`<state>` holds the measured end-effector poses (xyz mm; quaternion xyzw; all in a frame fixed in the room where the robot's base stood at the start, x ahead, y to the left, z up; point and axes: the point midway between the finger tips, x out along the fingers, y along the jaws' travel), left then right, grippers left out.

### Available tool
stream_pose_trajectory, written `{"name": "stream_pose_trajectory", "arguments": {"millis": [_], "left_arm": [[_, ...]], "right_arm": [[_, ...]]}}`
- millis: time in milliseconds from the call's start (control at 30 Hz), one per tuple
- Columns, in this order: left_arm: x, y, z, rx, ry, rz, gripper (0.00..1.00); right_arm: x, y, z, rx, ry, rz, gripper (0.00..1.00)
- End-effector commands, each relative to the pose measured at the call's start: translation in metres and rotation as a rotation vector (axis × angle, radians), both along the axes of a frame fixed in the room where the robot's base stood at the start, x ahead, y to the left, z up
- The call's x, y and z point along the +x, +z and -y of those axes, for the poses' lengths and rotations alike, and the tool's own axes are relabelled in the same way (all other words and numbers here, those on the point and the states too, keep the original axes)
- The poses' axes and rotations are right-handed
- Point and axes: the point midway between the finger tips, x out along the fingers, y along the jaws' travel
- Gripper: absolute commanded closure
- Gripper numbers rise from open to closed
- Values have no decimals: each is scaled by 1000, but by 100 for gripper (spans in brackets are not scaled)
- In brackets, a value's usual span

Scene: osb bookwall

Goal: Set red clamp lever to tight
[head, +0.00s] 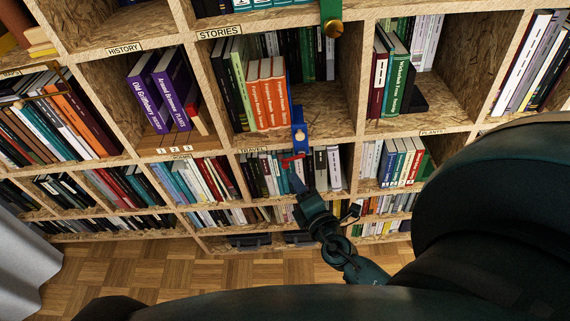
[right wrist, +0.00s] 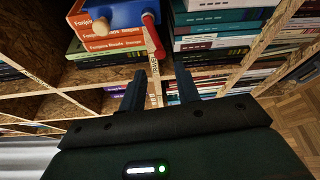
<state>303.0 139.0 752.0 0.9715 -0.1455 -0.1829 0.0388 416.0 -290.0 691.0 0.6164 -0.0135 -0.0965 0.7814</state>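The blue clamp (head: 299,136) sits on the front edge of the shelf board below the orange books, with a pale round knob on its face. Its red clamp lever (head: 292,158) shows at the clamp's lower end, just above my right gripper (head: 297,184). In the right wrist view the blue clamp (right wrist: 118,14) is at the top, and the red lever (right wrist: 153,36) sticks out toward the camera. My right gripper (right wrist: 160,88) is open, its two fingers apart and empty. The lever's tip is ahead of the gap between them, apparently not touching. My left gripper is not in view.
Book-filled shelf compartments surround the clamp. Orange books (head: 267,98) stand just above it, and a row of books (head: 265,173) lies behind my right gripper. A green clamp (head: 331,12) hangs at the top. Parquet floor (head: 150,265) is free below.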

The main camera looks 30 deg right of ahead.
Motion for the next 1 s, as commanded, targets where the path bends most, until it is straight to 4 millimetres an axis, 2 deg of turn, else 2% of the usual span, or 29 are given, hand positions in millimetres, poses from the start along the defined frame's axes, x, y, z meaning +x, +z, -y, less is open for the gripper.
{"name": "stream_pose_trajectory", "arguments": {"millis": [33, 200, 400, 567, 833, 1000], "left_arm": [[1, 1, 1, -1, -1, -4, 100], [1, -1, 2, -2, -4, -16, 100], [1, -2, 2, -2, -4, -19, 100], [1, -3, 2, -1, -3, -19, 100], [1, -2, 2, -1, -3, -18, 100], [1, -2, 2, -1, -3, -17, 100]], "right_arm": [[13, 2, 2, 2, -2, 4, 68], [46, -3, 8, 1, -2, 3, 68], [72, -7, 12, 2, 0, 0, 68], [81, -8, 13, 3, 0, 1, 68], [81, -8, 14, 3, -1, 0, 68], [81, -8, 14, 3, -1, 0, 82]]}}
